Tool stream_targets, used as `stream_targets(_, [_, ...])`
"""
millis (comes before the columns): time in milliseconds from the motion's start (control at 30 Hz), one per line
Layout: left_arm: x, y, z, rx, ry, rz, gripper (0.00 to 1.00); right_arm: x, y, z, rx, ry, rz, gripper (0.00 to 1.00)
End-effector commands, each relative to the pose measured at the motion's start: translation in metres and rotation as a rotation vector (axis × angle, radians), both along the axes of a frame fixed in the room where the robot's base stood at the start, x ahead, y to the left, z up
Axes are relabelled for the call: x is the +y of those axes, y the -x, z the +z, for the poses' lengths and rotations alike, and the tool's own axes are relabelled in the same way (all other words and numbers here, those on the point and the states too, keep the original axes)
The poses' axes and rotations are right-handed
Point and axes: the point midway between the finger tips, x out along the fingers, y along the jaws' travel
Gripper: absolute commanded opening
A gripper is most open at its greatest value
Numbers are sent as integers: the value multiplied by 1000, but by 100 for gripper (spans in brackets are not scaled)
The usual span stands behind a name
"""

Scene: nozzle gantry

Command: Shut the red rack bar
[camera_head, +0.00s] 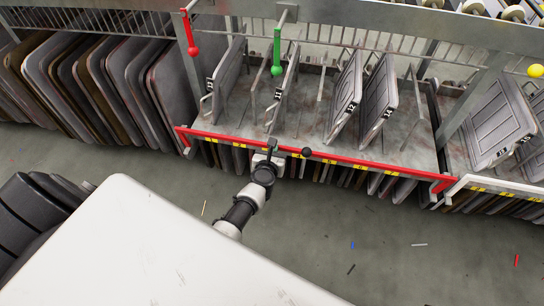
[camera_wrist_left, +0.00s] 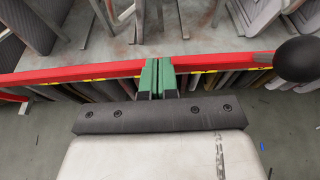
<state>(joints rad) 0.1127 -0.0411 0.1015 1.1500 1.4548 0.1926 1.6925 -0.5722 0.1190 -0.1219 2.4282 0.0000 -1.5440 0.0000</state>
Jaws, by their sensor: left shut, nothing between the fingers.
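The red rack bar (camera_head: 340,158) runs across the front edge of the rack, with yellow number labels along it and a black ball knob (camera_head: 307,152) near its middle. In the left wrist view the bar (camera_wrist_left: 60,74) crosses the picture, and the knob (camera_wrist_left: 298,60) is at the right. My left gripper (camera_head: 277,148) is at the bar, left of the knob. Its green fingers (camera_wrist_left: 157,78) are shut, empty, and overlap the bar in the wrist view; I cannot tell whether they touch it. My right gripper is not in view.
Grey panels (camera_head: 345,95) stand upright in the rack behind the bar. A red lever (camera_head: 190,35) and a green lever (camera_head: 277,55) hang above. A white bar (camera_head: 500,187) fronts the neighbouring rack at right. The floor (camera_head: 400,255) in front is open, with small scraps.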

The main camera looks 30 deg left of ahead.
Motion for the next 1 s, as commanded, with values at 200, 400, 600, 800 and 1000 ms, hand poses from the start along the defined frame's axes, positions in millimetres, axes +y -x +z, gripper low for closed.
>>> stream_targets(200, [4, -14, 4, 1, 0, 0, 0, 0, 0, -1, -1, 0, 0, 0])
stream_targets(400, [5, -20, 5, 1, 1, -1, 0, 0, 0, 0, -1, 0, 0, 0])
stream_targets(600, [6, -21, 5, 1, 1, -1, 0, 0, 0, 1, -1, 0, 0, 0])
stream_targets(800, [6, -21, 5, 1, 1, -1, 0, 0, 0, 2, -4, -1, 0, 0])
stream_targets(1000, [5, -21, 5, 2, 1, -1, 0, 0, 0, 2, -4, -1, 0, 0])
